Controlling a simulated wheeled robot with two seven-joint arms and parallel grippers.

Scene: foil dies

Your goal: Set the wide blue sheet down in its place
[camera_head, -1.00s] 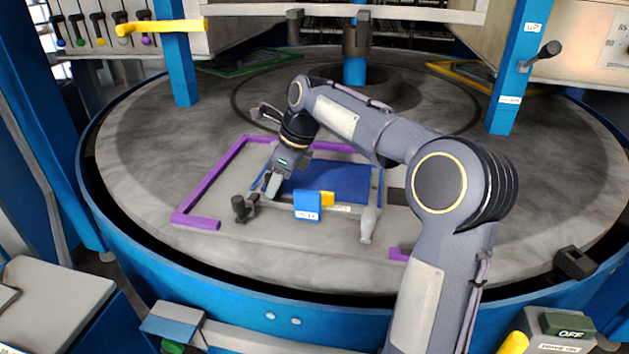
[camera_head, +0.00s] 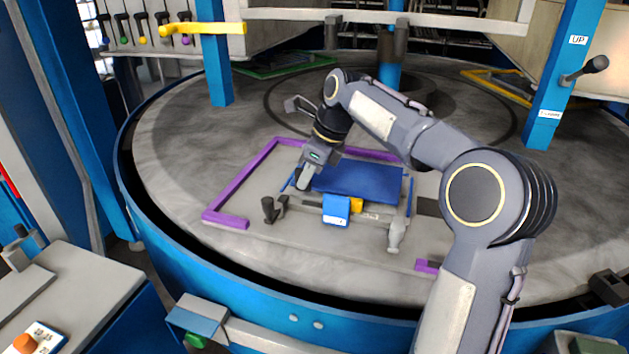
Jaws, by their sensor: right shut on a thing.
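The wide blue sheet (camera_head: 358,180) is a flat dark blue rectangle in the middle of the round grey table. It is above or on a grey die with thin blue side bars (camera_head: 408,192); I cannot tell whether it touches. My right gripper (camera_head: 303,180) is shut on the sheet at its left edge; the fingers partly hide that corner. A purple corner frame (camera_head: 232,172) lies around the die's left and back, with a short purple piece (camera_head: 427,266) at front right. My left gripper is not in view.
A blue tag block (camera_head: 336,209) with a yellow piece (camera_head: 356,205) stands at the die's front edge. Dark and grey pegs (camera_head: 396,236) flank it. A green frame (camera_head: 285,66) and a yellow frame (camera_head: 497,84) lie farther back. Blue posts (camera_head: 215,70) rise around the table.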

